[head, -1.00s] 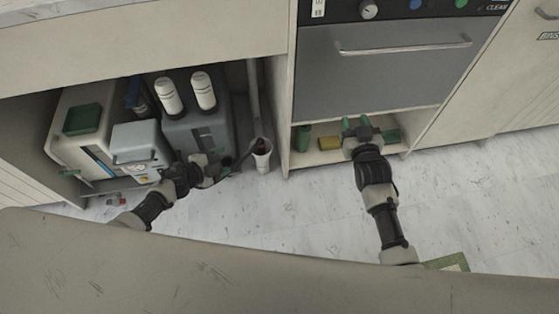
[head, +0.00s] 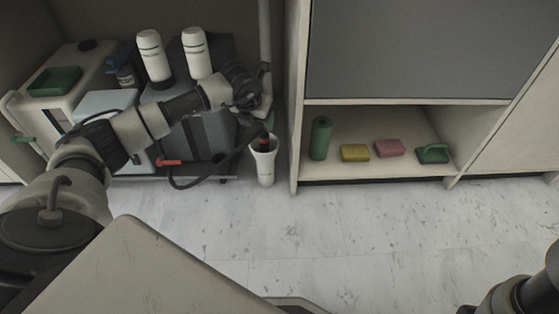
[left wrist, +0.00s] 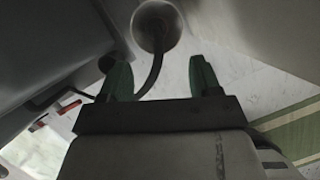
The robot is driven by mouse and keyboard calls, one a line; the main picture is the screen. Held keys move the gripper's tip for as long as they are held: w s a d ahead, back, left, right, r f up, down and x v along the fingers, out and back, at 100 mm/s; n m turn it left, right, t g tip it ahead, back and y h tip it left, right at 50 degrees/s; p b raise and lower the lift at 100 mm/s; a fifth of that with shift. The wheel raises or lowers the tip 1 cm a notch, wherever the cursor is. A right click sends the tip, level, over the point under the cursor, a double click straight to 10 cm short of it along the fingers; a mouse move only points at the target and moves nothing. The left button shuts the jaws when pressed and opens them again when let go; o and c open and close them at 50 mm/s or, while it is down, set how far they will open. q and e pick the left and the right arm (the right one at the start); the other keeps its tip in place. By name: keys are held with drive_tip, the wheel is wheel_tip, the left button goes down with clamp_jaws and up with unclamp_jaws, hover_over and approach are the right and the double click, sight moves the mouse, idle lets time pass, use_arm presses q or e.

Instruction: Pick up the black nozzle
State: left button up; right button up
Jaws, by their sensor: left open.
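The black nozzle (head: 264,142) stands in a white cup-shaped holder (head: 264,170) at the right end of the left bay. Its dark hose loops out to the left. My left gripper (head: 262,100) is just above the holder in the head view, its fingertips hard to make out there. In the left wrist view its two green fingers (left wrist: 160,77) are spread and empty. That view shows the round holder (left wrist: 168,42) ahead of the fingers, with the hose (left wrist: 153,72) running between them. My right gripper is not in view; only part of its arm shows at lower right.
White bottles (head: 154,56) stand on grey machines behind my left arm. A cabinet side panel (head: 298,120) rises right of the holder. The right shelf holds a green roll (head: 320,138), yellow sponge (head: 354,153), pink sponge (head: 389,148) and green brush (head: 433,153). The floor in front is clear.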

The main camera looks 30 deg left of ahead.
sight(263, 133)
use_arm(q)
drive_tip(key=b+x, duration=0.1)
drive_tip(key=x, duration=0.1)
drive_tip(key=b+x, duration=0.2)
drive_tip(key=x, duration=0.1)
drive_tip(key=shift+w+a+f+b, duration=0.2)
drive_tip(key=shift+a+f+b, duration=0.05)
drive_tip(key=shift+f+b, duration=0.05)
drive_tip(key=b+x, duration=0.5)
drive_tip(key=shift+w+a+b, duration=0.1)
drive_tip(key=shift+b, duration=0.2)
drive_tip(key=shift+r, duration=0.1)
clamp_jaws()
